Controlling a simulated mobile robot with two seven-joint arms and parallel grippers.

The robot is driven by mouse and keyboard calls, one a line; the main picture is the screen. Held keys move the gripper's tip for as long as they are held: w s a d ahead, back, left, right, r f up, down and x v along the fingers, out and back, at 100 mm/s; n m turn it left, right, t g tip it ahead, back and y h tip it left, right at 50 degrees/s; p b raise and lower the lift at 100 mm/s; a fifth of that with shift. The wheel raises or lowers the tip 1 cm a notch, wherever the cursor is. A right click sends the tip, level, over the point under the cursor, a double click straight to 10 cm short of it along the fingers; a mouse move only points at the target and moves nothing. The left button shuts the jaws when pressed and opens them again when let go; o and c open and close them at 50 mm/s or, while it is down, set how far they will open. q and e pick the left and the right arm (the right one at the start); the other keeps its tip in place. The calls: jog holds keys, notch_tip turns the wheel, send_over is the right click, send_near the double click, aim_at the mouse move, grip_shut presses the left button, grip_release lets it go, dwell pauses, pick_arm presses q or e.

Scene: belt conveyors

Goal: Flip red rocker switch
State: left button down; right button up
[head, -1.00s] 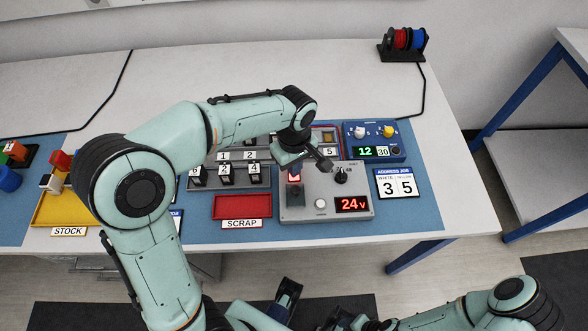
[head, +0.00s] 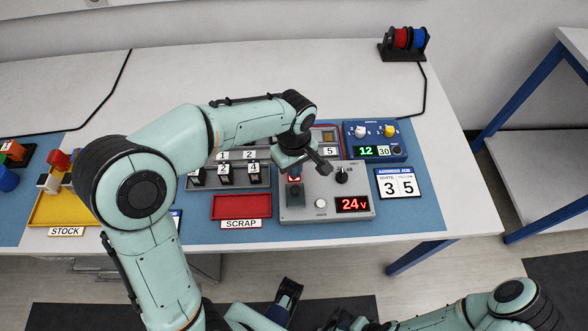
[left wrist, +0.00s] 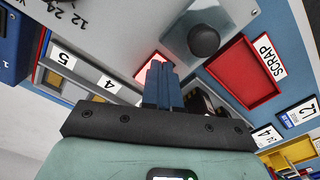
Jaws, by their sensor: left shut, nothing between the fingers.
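The red rocker switch (head: 293,179) is on the grey control box, mostly hidden by my left gripper in the head view. In the left wrist view the switch (left wrist: 151,68) glows red right beside my fingertips. My left gripper (left wrist: 160,66) is shut and empty, with its blue fingers together at the switch. I cannot tell whether they touch it. In the head view the left gripper (head: 294,171) points down over the box.
The control box also carries a black knob (head: 341,176), a white button (head: 320,203) and a red "24v" display (head: 352,204). A red scrap tray (head: 241,206) is to its left. A blue unit (head: 375,141) with a green display stands behind right.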

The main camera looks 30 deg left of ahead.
pick_arm(q)
jog(key=shift+f, duration=0.2)
jog(key=shift+r, duration=0.2)
jog(key=shift+r+p, duration=2.85)
jog(key=shift+r, duration=0.5)
